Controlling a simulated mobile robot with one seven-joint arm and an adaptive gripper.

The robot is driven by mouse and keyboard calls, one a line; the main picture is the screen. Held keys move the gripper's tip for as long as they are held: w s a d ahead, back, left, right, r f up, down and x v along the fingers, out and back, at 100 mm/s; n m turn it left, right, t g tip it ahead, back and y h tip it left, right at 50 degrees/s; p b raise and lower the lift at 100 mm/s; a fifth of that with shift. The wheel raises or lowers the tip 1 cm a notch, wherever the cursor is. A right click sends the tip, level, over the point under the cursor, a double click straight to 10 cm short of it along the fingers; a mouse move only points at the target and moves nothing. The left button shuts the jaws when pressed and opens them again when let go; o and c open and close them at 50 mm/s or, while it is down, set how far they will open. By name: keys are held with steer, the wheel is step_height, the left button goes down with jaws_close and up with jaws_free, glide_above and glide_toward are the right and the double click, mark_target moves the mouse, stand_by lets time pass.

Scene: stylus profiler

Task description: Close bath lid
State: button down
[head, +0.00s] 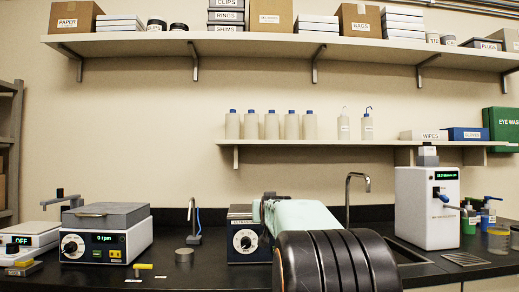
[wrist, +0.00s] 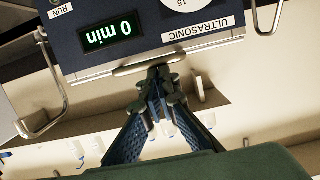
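The ultrasonic bath (head: 244,240) stands on the black bench at the middle, left of and partly behind my arm. Its front panel (wrist: 145,30) appears upside down in the wrist view and reads 0 min. A pale bar handle (wrist: 148,63) lies along the panel's top edge. My gripper (wrist: 160,76) has its fingertips close together at this handle, overlapping it in the picture. I see nothing clearly held between them, and cannot tell if they touch the handle. My arm hides most of the bath's top in the head view, so the lid's position is unclear.
A hotplate-like unit (head: 106,236) reading 0 rpm stands to the left. A tap (head: 357,186) and a white instrument (head: 428,208) stand to the right. Above are a bottle shelf (head: 360,143) and a box shelf (head: 290,42).

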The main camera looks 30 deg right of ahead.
step_height(320, 180, down, 3)
steer(key=shift+r+g, duration=0.1)
steer(key=shift+g, duration=0.3)
step_height(320, 180, up, 7)
steer(key=p, duration=0.3)
steer(key=s+a+f, duration=0.4)
steer(key=s+f, duration=0.1)
steer(key=s, duration=0.3)
steer(key=shift+s+f+t+b, duration=0.15)
steer(key=shift+s+t+b, duration=0.15)
steer(key=shift+t+b, duration=0.15)
